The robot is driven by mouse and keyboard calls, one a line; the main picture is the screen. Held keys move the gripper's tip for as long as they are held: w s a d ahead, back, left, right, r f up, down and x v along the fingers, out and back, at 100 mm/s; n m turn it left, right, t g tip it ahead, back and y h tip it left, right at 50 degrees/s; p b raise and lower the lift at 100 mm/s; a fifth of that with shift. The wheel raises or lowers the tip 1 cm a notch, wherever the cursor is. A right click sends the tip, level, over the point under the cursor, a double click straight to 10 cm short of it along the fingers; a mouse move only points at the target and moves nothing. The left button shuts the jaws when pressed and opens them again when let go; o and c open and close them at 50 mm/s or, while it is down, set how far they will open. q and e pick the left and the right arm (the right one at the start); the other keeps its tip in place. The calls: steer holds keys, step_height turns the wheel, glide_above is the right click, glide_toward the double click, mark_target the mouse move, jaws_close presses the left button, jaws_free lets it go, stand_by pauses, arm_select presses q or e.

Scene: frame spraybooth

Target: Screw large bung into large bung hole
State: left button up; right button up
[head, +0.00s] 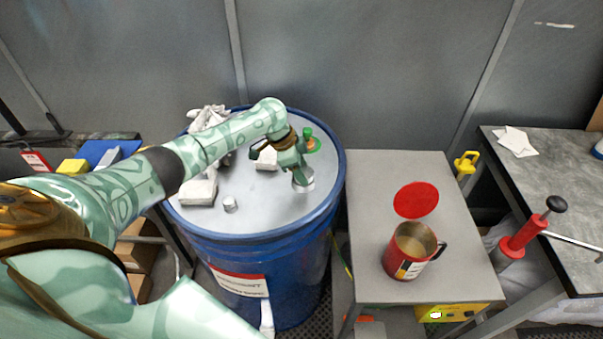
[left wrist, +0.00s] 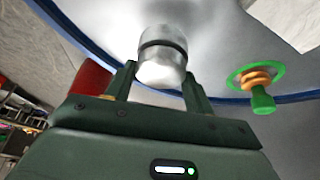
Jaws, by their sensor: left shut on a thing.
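A large silvery metal bung (left wrist: 162,62) with a dark ring around it is between the fingers of my left gripper (left wrist: 160,88) in the left wrist view. In the head view my left gripper (head: 299,172) points down at the right part of the lid of a blue drum (head: 262,230). The bung (head: 303,183) shows there as a pale cylinder under the fingertips, at the lid. The large bung hole is hidden under it, and I cannot tell how deep the bung sits. My right gripper is not in view.
A green and orange fitting (head: 311,143) stands on the lid behind the gripper. A small metal bung (head: 230,204), white blocks (head: 199,190) and crumpled cloth (head: 208,118) also lie there. A grey cart (head: 375,180) to the right holds a red can (head: 409,252).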

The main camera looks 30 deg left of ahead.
arm_select(q)
steer(key=shift+m, duration=0.4)
steer(key=shift+w+f+m+g+h+b, duration=0.15)
steer(key=shift+m+g+b, duration=0.15)
steer(key=shift+m+b, duration=0.35)
steer(key=shift+s+f+m+g+h+b, duration=0.15)
steer(key=shift+m+g+b, duration=0.15)
steer(key=shift+m+b, duration=0.3)
steer(key=shift+w+r+m+g+b, duration=0.15)
steer(key=shift+m+g+b, duration=0.35)
steer(key=shift+m, duration=0.55)
steer(key=shift+r, duration=0.1)
